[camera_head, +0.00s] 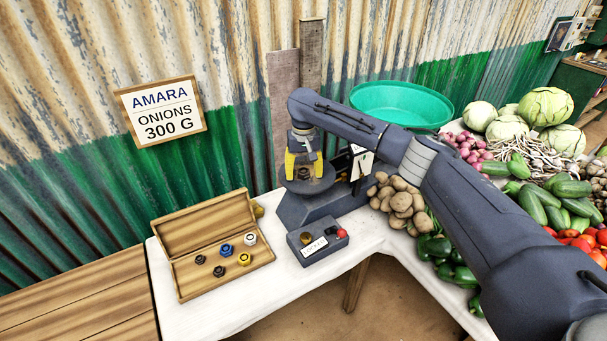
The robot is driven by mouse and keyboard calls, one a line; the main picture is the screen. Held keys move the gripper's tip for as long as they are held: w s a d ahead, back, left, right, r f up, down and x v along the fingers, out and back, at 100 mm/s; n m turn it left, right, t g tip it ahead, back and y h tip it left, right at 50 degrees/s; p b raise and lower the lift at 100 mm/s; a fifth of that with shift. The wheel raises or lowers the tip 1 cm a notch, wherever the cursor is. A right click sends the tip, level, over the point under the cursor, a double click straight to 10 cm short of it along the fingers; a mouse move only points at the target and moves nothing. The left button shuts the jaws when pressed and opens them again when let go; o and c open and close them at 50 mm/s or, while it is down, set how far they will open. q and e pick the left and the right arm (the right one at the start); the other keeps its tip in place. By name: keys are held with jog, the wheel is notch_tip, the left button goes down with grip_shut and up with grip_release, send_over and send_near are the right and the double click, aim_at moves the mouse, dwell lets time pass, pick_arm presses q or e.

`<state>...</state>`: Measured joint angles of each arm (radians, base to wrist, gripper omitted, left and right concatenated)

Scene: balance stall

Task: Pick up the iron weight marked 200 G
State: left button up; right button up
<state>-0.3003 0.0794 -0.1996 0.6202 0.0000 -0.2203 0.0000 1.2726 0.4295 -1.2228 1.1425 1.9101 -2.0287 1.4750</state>
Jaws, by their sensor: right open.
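My right gripper (304,166) has yellow fingers and reaches in from the right, pointing down over the round dark pan of the scale (316,212). It is open. A small dark object (303,174) shows between and behind its fingers at the pan; whether they touch it I cannot tell. An open wooden box (210,277) at the left holds several small weights: dark ones (219,271), a blue one (226,250), a white one (250,239) and a yellow one (244,258). Their marks are too small to read, so I cannot tell which is 200 G. My left gripper is out of view.
A small box with a red knob (319,244) stands before the scale. Potatoes (401,201), a green basin (401,104) and other vegetables lie to the right. A sign (161,111) reading "AMARA ONIONS 300 G" hangs behind. White tabletop (262,290) is bare in front.

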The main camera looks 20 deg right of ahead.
jog(key=shift+c, duration=0.3)
grip_shut()
dwell(0.5)
